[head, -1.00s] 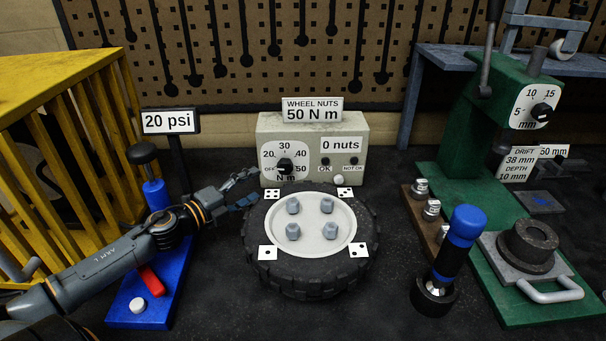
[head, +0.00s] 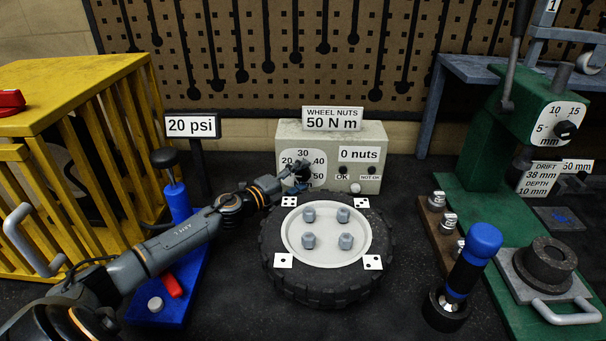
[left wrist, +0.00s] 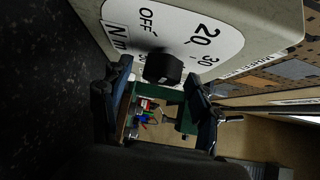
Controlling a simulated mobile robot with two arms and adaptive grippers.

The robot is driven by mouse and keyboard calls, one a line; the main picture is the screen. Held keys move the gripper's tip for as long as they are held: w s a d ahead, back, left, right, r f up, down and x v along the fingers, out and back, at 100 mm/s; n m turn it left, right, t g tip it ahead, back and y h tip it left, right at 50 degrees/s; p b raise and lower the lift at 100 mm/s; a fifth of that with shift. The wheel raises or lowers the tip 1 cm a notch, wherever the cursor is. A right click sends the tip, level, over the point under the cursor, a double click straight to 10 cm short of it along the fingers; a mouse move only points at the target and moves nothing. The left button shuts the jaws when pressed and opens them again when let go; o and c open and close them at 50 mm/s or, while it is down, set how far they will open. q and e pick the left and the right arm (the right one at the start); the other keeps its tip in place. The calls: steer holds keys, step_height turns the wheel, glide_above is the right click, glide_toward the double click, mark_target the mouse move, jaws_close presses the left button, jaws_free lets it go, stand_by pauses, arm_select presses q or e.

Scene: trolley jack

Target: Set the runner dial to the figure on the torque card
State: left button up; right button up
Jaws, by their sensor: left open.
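The torque card (head: 332,119) reads "WHEEL NUTS 50 N m" and stands on the grey runner box (head: 375,133). The box's white dial face (head: 286,157) is partly hidden by my left gripper (head: 290,183) in the head view. In the left wrist view, the black dial knob (left wrist: 163,67) lies between the open fingers of my left gripper (left wrist: 160,95). Clear space shows beside the knob; I cannot tell whether either finger touches it. A mark by the knob appears to point towards OFF. My right gripper is out of view.
A wheel (head: 330,287) with several nuts lies in front of the box. A blue stand (head: 190,285) is under my left arm. A yellow cage (head: 75,92) is at left, a green press (head: 520,125) at right. A blue-handled tool (head: 470,262) stands right of the wheel.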

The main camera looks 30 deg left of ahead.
arm_select(q)
steer(key=shift+w+d, duration=0.2)
steer(key=shift+w, duration=0.35)
steer(key=c, duration=1.2)
steer(key=shift+r+p, duration=0.2)
steer(key=shift+p, duration=0.55)
steer(key=m+g+y+p, duration=0.2)
steer(key=m+g+p, duration=0.1)
steer(key=p, duration=1.4)
steer(key=shift+r+g, duration=0.1)
steer(key=shift+g, duration=0.3)
steer(key=shift+m+p, duration=0.4)
steer(key=shift+p, duration=0.2)
steer(key=shift+a+f, duration=0.1)
steer(key=shift+f, duration=0.15)
steer(key=shift+g+y, duration=0.3)
steer(key=shift+y, duration=0.1)
